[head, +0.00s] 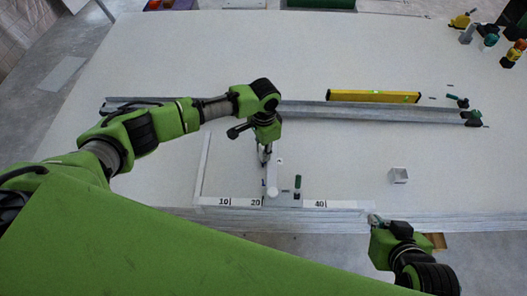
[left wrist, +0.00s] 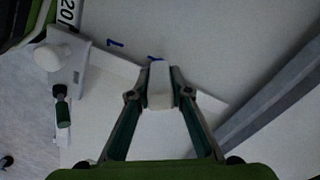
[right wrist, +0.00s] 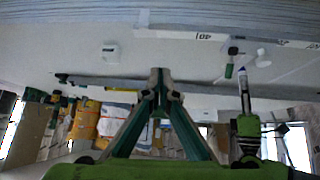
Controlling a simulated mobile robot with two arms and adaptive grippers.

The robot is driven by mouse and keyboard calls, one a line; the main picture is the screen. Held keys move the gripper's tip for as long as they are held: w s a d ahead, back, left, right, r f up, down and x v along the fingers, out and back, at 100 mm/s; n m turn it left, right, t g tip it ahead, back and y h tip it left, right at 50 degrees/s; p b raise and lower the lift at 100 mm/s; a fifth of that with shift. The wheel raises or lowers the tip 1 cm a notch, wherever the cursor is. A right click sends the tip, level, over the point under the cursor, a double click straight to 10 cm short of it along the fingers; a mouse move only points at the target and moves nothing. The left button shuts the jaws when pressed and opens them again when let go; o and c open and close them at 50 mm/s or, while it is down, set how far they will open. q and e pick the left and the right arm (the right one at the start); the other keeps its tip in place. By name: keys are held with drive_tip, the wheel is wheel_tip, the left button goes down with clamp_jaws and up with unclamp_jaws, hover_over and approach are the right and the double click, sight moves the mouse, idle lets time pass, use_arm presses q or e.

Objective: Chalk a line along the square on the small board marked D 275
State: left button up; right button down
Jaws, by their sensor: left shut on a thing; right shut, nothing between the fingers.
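My left gripper (head: 265,158) is over the front middle of the pale panel and shut on a white stick-like piece, likely the chalk (left wrist: 158,82). In the head view it is just behind a white knob (head: 271,190) on a grey plate (head: 284,199), likely part of the square. A green piece (head: 298,182) stands on this plate. I cannot tell whether the white piece touches the surface. Blue marks (left wrist: 115,43) lie near it in the left wrist view. I cannot read D 275 anywhere. My right gripper (head: 373,219) is shut and empty by the front edge.
A numbered white strip (head: 222,201) runs along the front edge. A small white box (head: 398,175) stands to the right. A long grey rail (head: 340,112) and a yellow level (head: 373,96) lie behind. Small tools and bottles (head: 490,38) stand at the far right.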

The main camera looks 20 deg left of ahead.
use_arm(q)
drive_tip(key=shift+w+a+f+b, duration=0.1)
drive_tip(key=shift+w+b, duration=0.1)
drive_tip(key=shift+w, duration=0.15)
drive_tip(key=shift+w+a+b, duration=0.1)
drive_tip(key=shift+w+b, duration=0.05)
drive_tip(key=shift+w, duration=0.25)
use_arm(e)
drive_tip(key=w+r, duration=0.1)
drive_tip(key=w+a+r+t, duration=0.1)
drive_tip(key=w+r+t, duration=0.1)
drive_tip(key=w, duration=0.1)
drive_tip(key=shift+a+y, duration=0.25)
drive_tip(key=shift+y, duration=0.05)
use_arm(q)
drive_tip(key=shift+w, duration=0.1)
use_arm(e)
drive_tip(key=shift+r, duration=0.1)
